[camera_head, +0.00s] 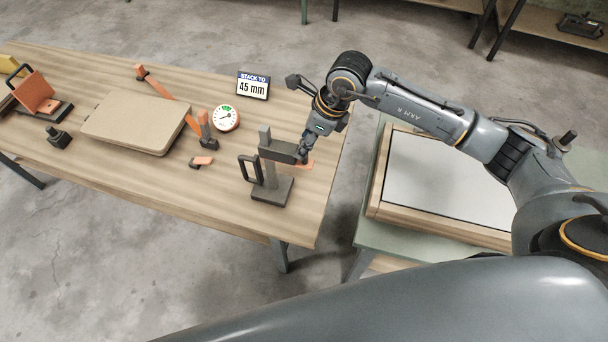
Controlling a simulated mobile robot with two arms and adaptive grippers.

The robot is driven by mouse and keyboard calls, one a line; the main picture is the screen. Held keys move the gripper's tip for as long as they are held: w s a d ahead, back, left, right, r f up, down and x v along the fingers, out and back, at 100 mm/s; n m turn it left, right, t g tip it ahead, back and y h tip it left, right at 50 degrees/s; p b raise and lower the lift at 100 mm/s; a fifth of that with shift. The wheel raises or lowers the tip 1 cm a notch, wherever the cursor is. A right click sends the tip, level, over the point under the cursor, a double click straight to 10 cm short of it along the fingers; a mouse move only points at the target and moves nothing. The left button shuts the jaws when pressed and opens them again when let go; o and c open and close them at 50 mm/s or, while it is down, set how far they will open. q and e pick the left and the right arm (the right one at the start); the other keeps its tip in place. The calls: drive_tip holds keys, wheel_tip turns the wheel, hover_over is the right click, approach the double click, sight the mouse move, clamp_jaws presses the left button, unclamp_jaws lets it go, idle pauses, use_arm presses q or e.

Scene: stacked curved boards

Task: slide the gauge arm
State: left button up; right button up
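The gauge stand (272,191) has a dark square base and an upright post (265,138) near the table's right end. The dark gauge arm (278,150) sticks out sideways from the post toward the right, with a black loop handle (245,169) on the left side. My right gripper (302,154) points down at the gauge arm's right end. Its fingers overlap that end in the view, and I cannot tell whether they grip it. A flat orange piece (304,165) shows just below the fingers. My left gripper is out of view.
A stack of tan curved boards (137,121) lies left of centre. A round dial (226,117), a "STACK TO 45 mm" sign (253,86) and a small orange-and-black piece (201,161) are nearby. A white-topped wooden tray (440,180) stands on the right table.

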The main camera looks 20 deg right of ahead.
drive_tip(key=p+v, duration=0.2)
drive_tip(key=v, duration=0.4)
drive_tip(key=shift+r+p, duration=0.3)
drive_tip(key=shift+p, duration=0.1)
drive_tip(key=shift+d, duration=0.1)
